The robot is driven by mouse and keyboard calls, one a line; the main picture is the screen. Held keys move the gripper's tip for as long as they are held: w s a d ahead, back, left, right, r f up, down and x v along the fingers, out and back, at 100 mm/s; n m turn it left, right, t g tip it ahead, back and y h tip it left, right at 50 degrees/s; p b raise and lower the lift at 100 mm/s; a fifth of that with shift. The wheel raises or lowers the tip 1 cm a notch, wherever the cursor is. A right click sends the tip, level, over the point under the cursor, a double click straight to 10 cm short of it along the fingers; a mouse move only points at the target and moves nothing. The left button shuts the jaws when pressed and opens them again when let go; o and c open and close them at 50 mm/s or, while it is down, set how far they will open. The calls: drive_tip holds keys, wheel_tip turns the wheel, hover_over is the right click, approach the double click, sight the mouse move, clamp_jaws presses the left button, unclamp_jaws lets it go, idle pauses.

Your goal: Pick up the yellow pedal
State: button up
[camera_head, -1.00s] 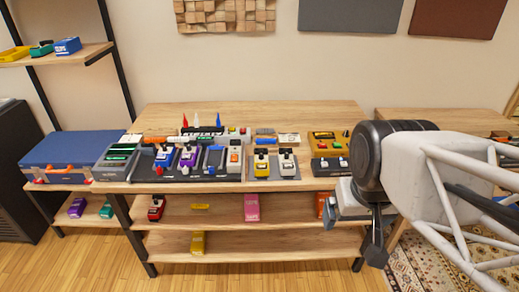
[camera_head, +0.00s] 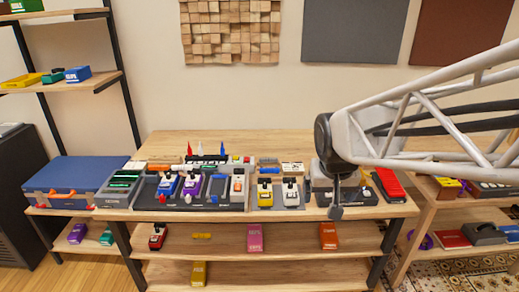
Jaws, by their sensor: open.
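A yellow pedal (camera_head: 264,193) stands on the tabletop, right of the dark pedalboard and beside a white pedal (camera_head: 290,193). Other yellow items are a flat one on the middle shelf (camera_head: 202,236), a pedal on the bottom shelf (camera_head: 199,274) and one on the upper-left rack (camera_head: 22,80). The picture does not settle which one the task names. My gripper (camera_head: 336,211) points down near the table's front edge, right of the yellow and white pedals and apart from them. It is open, with nothing seen in it. It partly hides a grey device behind it.
The wooden table (camera_head: 290,144) is crowded along its front; its back strip is bare. A blue case (camera_head: 75,178) sits at left. A red pedal (camera_head: 389,185) stands right of my gripper. An orange pedal (camera_head: 328,236) and a pink pedal (camera_head: 255,238) are on the shelf below.

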drive_tip(key=w+a+f, duration=0.3)
drive_tip(key=w, duration=0.6)
drive_tip(key=w+a+f, duration=0.2)
drive_tip(key=w+f, duration=0.2)
drive_tip(key=w, duration=0.6)
drive_tip(key=t, duration=0.1)
approach(265, 189)
drive_tip(key=shift+d+x, duration=0.25)
drive_tip(key=shift+x, duration=0.85)
drive_tip(key=shift+w+a+f, duration=0.2)
drive_tip(key=shift+f, duration=0.15)
drive_tip(key=shift+x, duration=1.25)
drive_tip(key=shift+x, duration=2.6)
drive_tip(key=shift+s, duration=0.1)
